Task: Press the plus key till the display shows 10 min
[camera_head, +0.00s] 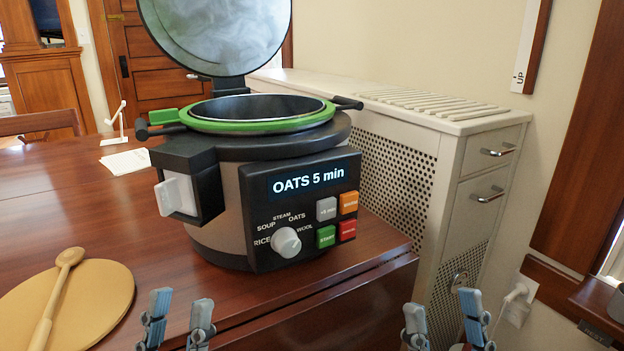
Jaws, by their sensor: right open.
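A multicooker (215,220) with its lid (225,35) raised stands on the wooden table. Its display (308,179) reads "OATS 5 min". The grey plus key (327,208), marked about "+5 min", is at the upper left of four coloured keys. The white dial (286,242) is left of the keys, with food names around it. My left gripper (180,315) is at the bottom, left of centre, with fingers apart and empty. My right gripper (443,322) is at the bottom right, open and empty, below and right of the keys. Neither touches the cooker.
Orange (348,203), green (326,237) and red (347,230) keys crowd the plus key. A white latch box (177,195) juts from the cooker's left side. A round board (100,310) with a wooden spoon (55,290) lies at left. A white cabinet (440,140) stands behind.

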